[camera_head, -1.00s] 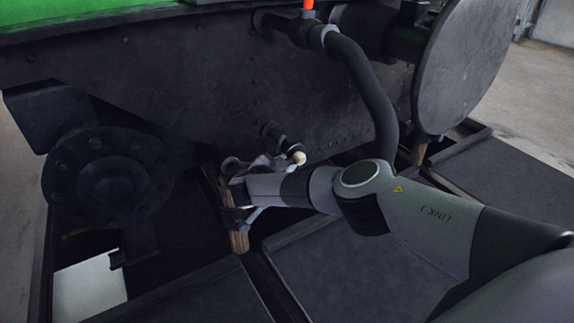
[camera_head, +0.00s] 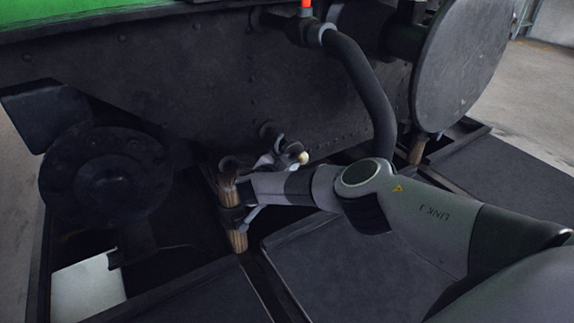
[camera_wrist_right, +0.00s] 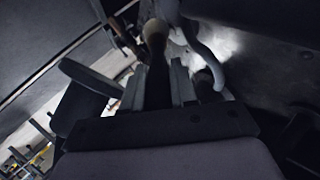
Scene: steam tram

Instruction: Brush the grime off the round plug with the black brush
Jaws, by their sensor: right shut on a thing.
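A pale rounded piece (camera_wrist_right: 155,36) shows just beyond the fingertips. My left gripper is not in view.
A dark round buffer (camera_head: 112,184) juts out at left, and a large grey disc (camera_head: 462,65) at right. A thick black hose (camera_head: 366,90) hangs between them. A lever with a cream knob (camera_head: 303,158) sits just above my right gripper. Dark flat panels (camera_head: 330,262) lie below.

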